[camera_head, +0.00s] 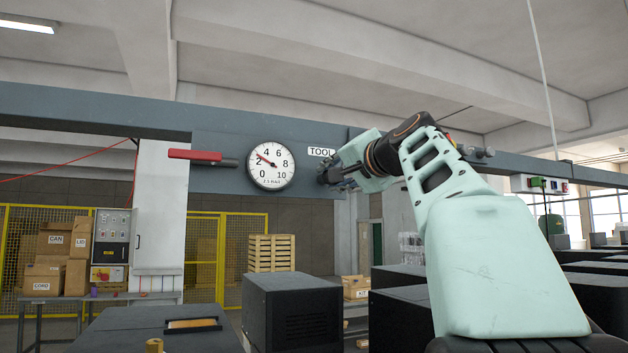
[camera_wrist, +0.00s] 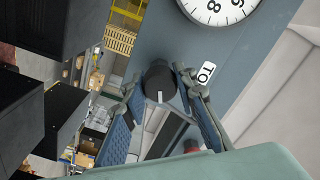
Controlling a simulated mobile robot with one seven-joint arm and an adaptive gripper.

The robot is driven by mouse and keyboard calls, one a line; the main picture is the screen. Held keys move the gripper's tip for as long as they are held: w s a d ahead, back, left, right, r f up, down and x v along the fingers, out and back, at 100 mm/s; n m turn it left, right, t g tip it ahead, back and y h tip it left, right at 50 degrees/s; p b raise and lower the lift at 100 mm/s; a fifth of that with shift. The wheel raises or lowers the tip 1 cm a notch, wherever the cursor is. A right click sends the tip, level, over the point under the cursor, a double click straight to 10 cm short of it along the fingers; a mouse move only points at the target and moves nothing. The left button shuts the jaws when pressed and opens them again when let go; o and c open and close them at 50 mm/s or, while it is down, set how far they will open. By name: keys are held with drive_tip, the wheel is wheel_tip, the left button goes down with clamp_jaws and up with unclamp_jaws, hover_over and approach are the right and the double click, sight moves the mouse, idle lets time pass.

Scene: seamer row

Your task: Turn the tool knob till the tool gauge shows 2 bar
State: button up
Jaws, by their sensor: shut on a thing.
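The tool gauge (camera_head: 270,166) is a round white dial on a grey-blue beam, marked 0 to 10. Its needle points up-left, between 2 and 4. Part of the dial shows upside down in the wrist view (camera_wrist: 218,8). The TOOL label (camera_head: 321,152) is right of the gauge. The black tool knob (camera_wrist: 160,78), with a white mark line, sits between my fingertips in the wrist view. My gripper (camera_head: 335,177) is shut on the knob, with one finger on each side, and hides most of it in the head view.
A red-handled lever (camera_head: 195,155) juts from the beam left of the gauge. Black machine boxes (camera_head: 290,308) stand below. A control panel (camera_head: 111,237), cartons (camera_head: 55,240) and a wooden crate stack (camera_head: 271,253) are further back. The air just below the gauge is clear.

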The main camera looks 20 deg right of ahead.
drive_tip(key=shift+n, duration=0.6)
drive_tip(key=o, duration=1.2)
drive_tip(key=shift+c, duration=0.2)
drive_tip(key=shift+s, duration=0.1)
drive_tip(key=s, duration=0.7)
drive_tip(key=shift+s+d, duration=0.15)
